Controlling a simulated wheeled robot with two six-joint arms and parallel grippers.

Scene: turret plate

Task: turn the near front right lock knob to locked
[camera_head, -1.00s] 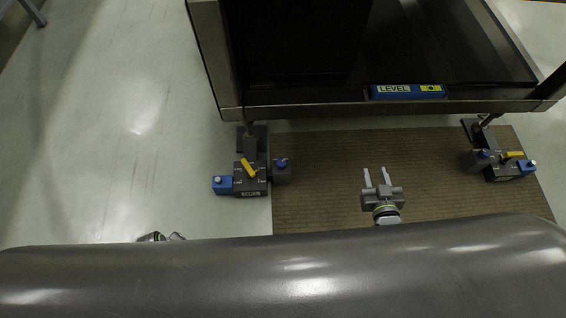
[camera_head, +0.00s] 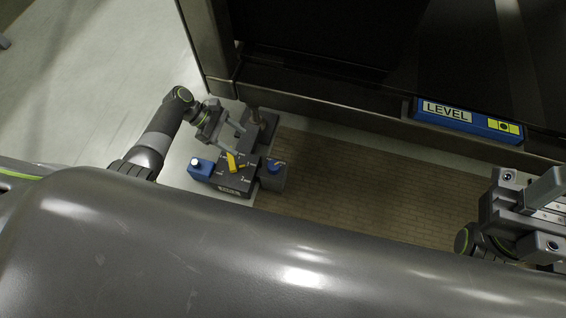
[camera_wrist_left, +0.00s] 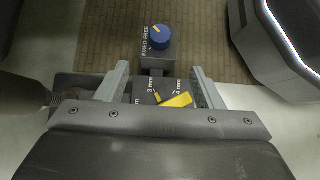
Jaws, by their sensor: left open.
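A dark jack block (camera_head: 236,181) stands on the floor below the turret frame's corner. It bears a yellow lever (camera_head: 235,162) and a blue lock knob (camera_head: 274,164) on its right side box. My left gripper (camera_head: 235,138) is open and empty over the block. In the left wrist view its fingers (camera_wrist_left: 160,70) are either side of the yellow lever, apart from the knob. My right gripper (camera_head: 530,215) is at the right edge; its jaws are unclear.
A blue box with another knob (camera_head: 198,167) sits on the block's left. The turret frame's edge (camera_head: 330,112) runs above, with a blue level (camera_head: 465,119) on it. The brown mat (camera_head: 350,195) is bare to the right of the block.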

